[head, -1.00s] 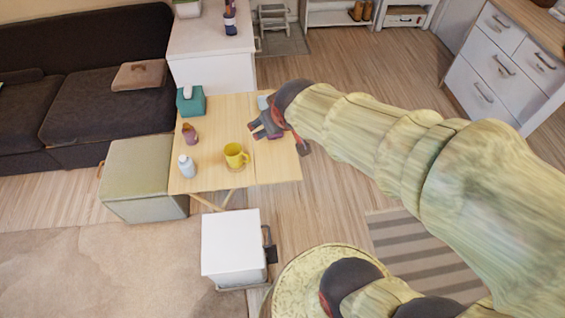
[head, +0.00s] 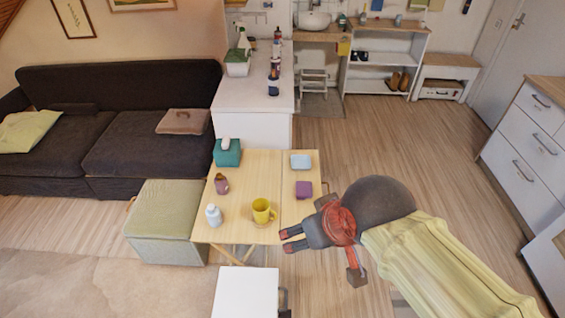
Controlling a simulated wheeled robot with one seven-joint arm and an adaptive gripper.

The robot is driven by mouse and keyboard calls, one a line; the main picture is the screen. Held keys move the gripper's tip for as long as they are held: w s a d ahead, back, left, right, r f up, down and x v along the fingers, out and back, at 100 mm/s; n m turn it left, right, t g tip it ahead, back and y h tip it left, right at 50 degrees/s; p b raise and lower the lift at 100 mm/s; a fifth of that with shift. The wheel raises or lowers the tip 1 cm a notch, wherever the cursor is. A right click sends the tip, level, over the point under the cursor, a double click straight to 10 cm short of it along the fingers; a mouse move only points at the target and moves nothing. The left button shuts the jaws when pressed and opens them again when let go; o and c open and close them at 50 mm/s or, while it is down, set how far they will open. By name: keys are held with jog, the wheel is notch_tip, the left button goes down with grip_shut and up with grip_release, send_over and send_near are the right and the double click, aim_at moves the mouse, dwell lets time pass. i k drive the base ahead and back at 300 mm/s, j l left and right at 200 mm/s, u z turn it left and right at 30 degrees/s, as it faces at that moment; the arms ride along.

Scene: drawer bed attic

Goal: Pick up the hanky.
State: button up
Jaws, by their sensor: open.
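A small purple folded piece (head: 304,189), which looks like cloth, lies on the right part of the light wooden table (head: 262,170). It may be the hanky, but it is too small to be sure. A pale blue rounded item (head: 301,161) lies behind it; I cannot tell whether it is cloth or a box. My gripper (head: 287,240) is open and empty at the table's front right corner, with its fingers pointing left. It is nearer the camera than the purple piece and apart from it. Its height above the table is unclear.
The table also holds a yellow mug (head: 261,211) on a coaster, a white bottle (head: 213,216), a small brownish bottle (head: 222,184) and a teal tissue box (head: 227,153). A green ottoman (head: 165,208) stands left, a white stool (head: 246,293) in front. Floor is clear to the right.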

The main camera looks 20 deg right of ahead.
aim_at(304, 188)
jog(key=k+l, duration=0.1)
jog(key=l, duration=0.25)
jog(key=l+u, duration=0.15)
jog(key=l, duration=0.25)
jog(key=i+l, duration=0.15)
jog(key=l, duration=0.2)
jog(key=i+l+u, duration=0.1)
jog(key=l, duration=0.2)
jog(key=i+l, duration=0.2)
jog(key=l, duration=0.15)
jog(key=i+l+u, duration=0.2)
jog(key=i, duration=0.45)
